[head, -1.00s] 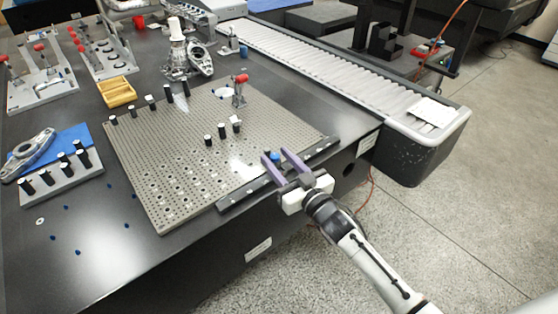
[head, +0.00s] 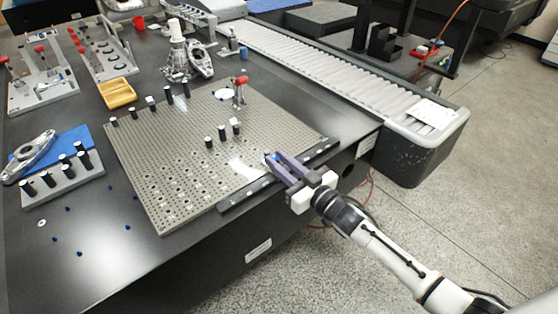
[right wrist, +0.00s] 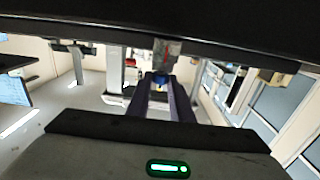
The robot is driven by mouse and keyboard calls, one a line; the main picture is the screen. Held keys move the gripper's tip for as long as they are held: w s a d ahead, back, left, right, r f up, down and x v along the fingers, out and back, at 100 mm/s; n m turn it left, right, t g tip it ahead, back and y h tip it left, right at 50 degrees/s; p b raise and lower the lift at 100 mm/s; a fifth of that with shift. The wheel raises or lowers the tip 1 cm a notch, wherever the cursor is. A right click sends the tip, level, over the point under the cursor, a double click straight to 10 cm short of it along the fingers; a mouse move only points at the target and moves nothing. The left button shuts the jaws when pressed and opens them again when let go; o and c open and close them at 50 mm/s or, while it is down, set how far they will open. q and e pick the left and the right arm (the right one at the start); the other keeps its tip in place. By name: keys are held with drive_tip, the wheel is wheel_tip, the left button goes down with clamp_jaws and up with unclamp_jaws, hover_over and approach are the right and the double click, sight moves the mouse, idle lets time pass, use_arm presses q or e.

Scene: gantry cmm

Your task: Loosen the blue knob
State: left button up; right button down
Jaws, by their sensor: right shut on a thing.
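The blue knob (head: 276,157) is at the front right of the perforated plate, near the dark rail on its edge. Only a little of it shows between the purple fingers of my right gripper (head: 273,158). In the right wrist view, the blue knob (right wrist: 158,79) sits between the tips of the two fingers (right wrist: 160,88), which are close together. My right gripper is shut on the knob, and the arm comes in from the lower right. My left gripper is not in view.
The perforated plate (head: 175,195) carries several black posts and a red-topped clamp (head: 240,88). A dark rail (head: 245,193) runs along its front edge. A roller conveyor (head: 330,65) lies at the right. A yellow tray (head: 117,94) stands behind the plate.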

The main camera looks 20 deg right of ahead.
drive_tip(key=c, duration=1.6)
unclamp_jaws()
drive_tip(key=shift+r, duration=0.1)
drive_tip(key=shift+o, duration=0.2)
drive_tip(key=shift+s, duration=0.1)
drive_tip(key=v, duration=1)
drive_tip(key=shift+p, duration=0.35)
drive_tip(key=shift+s, duration=0.1)
drive_tip(key=s+a+f+m+g+h, duration=0.1)
drive_tip(key=s+a+f+g, duration=0.2)
drive_tip(key=s+f, duration=0.5)
drive_tip(key=s+a+f+g+h, duration=0.2)
drive_tip(key=s+a+f+g, duration=0.2)
drive_tip(key=s+f, duration=0.5)
drive_tip(key=s+g, duration=0.1)
drive_tip(key=s, duration=0.5)
drive_tip(key=shift+m+h, duration=0.3)
drive_tip(key=shift+m, duration=0.1)
